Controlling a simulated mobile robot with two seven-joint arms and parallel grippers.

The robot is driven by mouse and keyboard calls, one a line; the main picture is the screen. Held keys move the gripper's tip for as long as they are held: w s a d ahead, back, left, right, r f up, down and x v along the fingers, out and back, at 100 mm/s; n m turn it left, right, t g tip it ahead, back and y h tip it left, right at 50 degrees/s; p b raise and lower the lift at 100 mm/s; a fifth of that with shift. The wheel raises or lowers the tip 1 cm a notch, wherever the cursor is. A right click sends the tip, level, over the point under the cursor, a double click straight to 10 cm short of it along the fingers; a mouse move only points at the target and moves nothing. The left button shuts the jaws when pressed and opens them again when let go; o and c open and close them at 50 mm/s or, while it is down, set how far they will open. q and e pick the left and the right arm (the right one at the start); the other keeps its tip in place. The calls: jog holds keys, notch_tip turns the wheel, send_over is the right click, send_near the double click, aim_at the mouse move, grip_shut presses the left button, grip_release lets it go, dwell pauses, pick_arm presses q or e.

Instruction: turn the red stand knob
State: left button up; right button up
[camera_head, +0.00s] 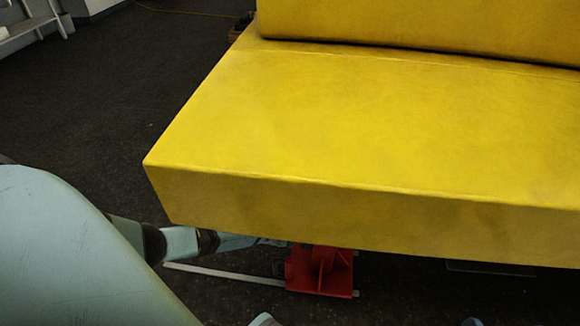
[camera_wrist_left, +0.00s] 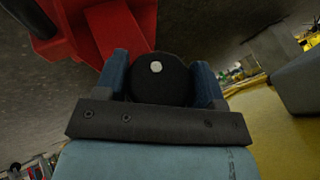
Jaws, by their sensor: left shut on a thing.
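The red stand (camera_head: 322,274) sits low under the near edge of the yellow boom part, which hides its upper portion in the head view. Its red body (camera_wrist_left: 125,28) also shows at the upper left of the left wrist view. A round black knob (camera_wrist_left: 158,90) with a pale centre screw is on the stand. My left gripper (camera_wrist_left: 160,72) has its two blue fingers shut on the knob, one on each side. In the head view my left arm reaches in from the left under the boom, and the fingers are hidden. My right gripper is not in view.
The large yellow boom part (camera_head: 380,130) fills the upper right and overhangs the stand. A thin pale metal strip (camera_head: 225,275) lies on the floor left of the stand. The dark floor (camera_head: 90,110) at the left is mostly open. A white rack (camera_head: 30,22) stands at the far left.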

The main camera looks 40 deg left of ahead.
pick_arm(q)
jog(key=o, duration=0.9)
jog(key=shift+o, duration=0.2)
jog(key=shift+s+r, duration=0.1)
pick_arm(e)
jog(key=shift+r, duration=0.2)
pick_arm(q)
jog(key=shift+s+r+p, duration=0.15)
jog(key=shift+r+p, duration=0.2)
jog(key=shift+p, duration=0.05)
jog(key=p+v, duration=0.7)
jog(key=v, duration=0.6)
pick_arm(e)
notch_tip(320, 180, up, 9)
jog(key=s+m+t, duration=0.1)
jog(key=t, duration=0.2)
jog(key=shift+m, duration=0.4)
pick_arm(q)
jog(key=shift+f, duration=0.1)
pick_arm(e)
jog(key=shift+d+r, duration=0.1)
